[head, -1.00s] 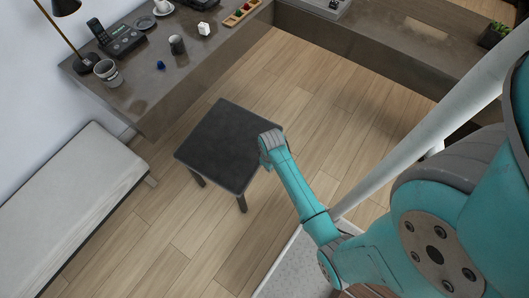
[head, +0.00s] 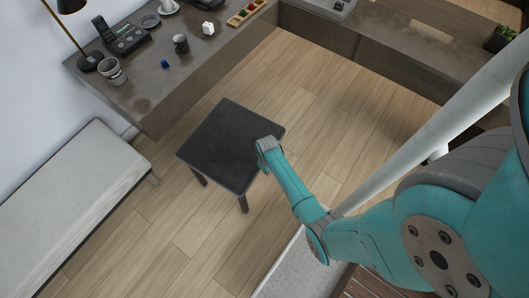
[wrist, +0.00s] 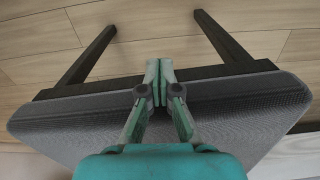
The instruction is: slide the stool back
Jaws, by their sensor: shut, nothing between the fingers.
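The stool has a dark square seat (head: 225,140) and dark legs, and stands upright on the wooden floor in front of the desk. In the head view my gripper is at the seat's right side, with its fingertips hidden behind my wrist. In the wrist view my gripper (wrist: 159,70) is shut and empty. Its fingertips overlap the edge of the stool seat (wrist: 235,105), between two legs seen beyond. I cannot tell whether they touch the stool.
The grey desk (head: 150,90) runs along the back left, with a phone (head: 122,36), cups and a lamp on it. A pale bench (head: 75,190) stands at the left. Bare floor (head: 310,95) lies between the stool and the far counter (head: 390,60).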

